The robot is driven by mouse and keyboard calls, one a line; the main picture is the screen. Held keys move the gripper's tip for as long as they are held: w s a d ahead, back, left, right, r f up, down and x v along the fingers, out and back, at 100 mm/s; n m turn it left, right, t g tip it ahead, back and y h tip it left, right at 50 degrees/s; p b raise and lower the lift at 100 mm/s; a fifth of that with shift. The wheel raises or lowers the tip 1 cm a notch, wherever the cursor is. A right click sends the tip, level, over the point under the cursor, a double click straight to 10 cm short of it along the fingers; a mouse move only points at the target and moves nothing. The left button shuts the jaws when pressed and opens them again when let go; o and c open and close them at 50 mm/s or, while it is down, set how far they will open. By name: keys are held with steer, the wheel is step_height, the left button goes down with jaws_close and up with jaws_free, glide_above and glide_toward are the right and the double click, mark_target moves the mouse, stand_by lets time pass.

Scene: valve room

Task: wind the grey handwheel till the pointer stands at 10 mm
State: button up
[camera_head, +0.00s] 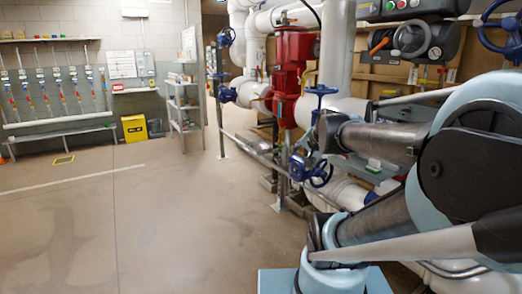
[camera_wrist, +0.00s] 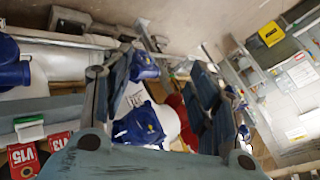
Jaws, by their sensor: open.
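The grey handwheel (camera_head: 411,39) sits on a dark actuator housing (camera_head: 438,38) at the upper right of the head view. An orange-tipped lever is just left of it. I cannot make out a pointer or a millimetre scale in either view. I do not recognise the grey handwheel in the wrist view. My gripper (camera_wrist: 158,88) is open, its two fingers spread wide with nothing held between them. In the head view my arm reaches in from the right, below the handwheel and apart from it.
White pipes (camera_head: 340,45), a red valve body (camera_head: 292,62) and blue handwheels (camera_head: 320,90) crowd the space by my arm. Red tags (camera_wrist: 24,158) hang near the gripper in the wrist view. A yellow box (camera_head: 134,128) and shelf rack (camera_head: 183,103) stand far left.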

steer(key=s+d+f+n+g+h, duration=0.1)
steer(key=s+f+n+g, duration=0.2)
steer(key=s+f, duration=0.3)
steer(key=s+d+f+n+g+h, duration=0.1)
steer(key=s+d+f+n+g, duration=0.1)
steer(key=s+f, duration=0.4)
steer(key=s+n+g, duration=0.1)
steer(key=s+n, duration=0.1)
steer(key=s, duration=0.3)
steer(key=shift+s+d+f+n+g, duration=0.15)
steer(key=shift+s+f+n+g, duration=0.15)
steer(key=shift+f, duration=0.05)
steer(key=shift+w+f, duration=0.2)
steer(key=shift+w, duration=0.3)
stand_by(0.4)
